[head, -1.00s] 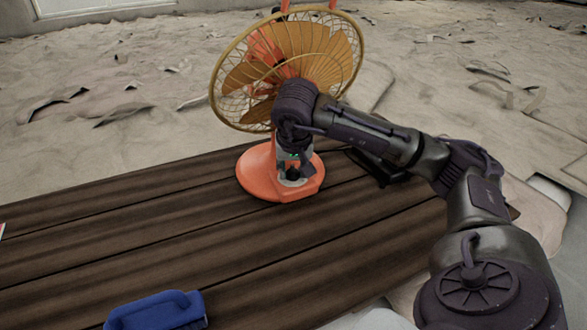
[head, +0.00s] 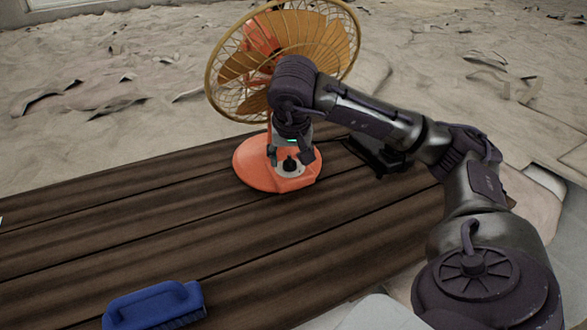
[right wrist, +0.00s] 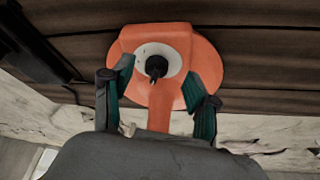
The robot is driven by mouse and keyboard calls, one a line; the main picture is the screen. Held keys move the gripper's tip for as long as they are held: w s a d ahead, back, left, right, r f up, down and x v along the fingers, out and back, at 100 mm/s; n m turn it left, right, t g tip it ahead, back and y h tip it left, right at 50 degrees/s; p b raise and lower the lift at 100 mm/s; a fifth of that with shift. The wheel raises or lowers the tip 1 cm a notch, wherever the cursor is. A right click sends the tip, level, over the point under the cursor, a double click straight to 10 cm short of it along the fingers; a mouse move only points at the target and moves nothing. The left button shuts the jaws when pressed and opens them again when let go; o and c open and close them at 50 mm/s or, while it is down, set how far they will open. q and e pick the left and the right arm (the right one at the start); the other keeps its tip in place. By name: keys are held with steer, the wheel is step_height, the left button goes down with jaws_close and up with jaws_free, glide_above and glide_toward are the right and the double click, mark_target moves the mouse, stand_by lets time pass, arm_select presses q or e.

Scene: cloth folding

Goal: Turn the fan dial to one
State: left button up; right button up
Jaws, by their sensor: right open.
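An orange fan (head: 262,178) with a yellow wire cage stands upright at the far edge of the dark wooden table. Its black dial (head: 290,165) sits on a pale round plate on the base. The dial also shows in the right wrist view (right wrist: 156,67), a little beyond and between the fingertips. My right gripper (head: 290,156) is open over the fan base, one finger on each side of the dial, and appears apart from it. Its green-padded fingers show in the right wrist view (right wrist: 162,88). The dial's setting is too small to read. My left gripper is not in view.
A blue brush (head: 155,304) lies at the table's near edge. A black object (head: 375,155) lies right of the fan, beneath my right arm. The wooden tabletop (head: 130,235) left of the fan is mostly clear.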

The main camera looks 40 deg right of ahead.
steer(key=s+a, duration=0.4)
steer(key=s, duration=0.1)
steer(key=s+a, duration=0.2)
steer(key=s, duration=0.1)
steer(key=shift+a, duration=0.25)
steer(key=shift+s, duration=0.1)
